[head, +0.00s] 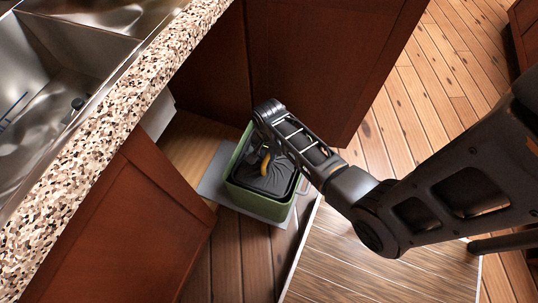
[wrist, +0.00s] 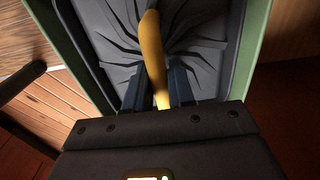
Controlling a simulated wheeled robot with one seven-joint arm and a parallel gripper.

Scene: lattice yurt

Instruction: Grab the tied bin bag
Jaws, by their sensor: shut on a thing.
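The tied bin bag (head: 264,180) is dark grey, with folds gathered toward a yellow tie. It sits inside a green bin (head: 287,211) on a grey pull-out base below the counter. In the wrist view the bag (wrist: 195,60) fills the bin, and the yellow tie (wrist: 152,45) runs down between my fingers. My gripper (wrist: 158,88) is shut on the yellow tie, with one dark finger on each side. In the head view my forearm reaches in from the right and partly hides the bin's upper right side.
Open dark red cabinet doors stand on both sides of the bin, one at lower left (head: 135,225) and one above (head: 320,60). A speckled counter (head: 125,95) with a steel sink (head: 65,60) is at left. Plank floor (head: 430,80) lies clear at upper right.

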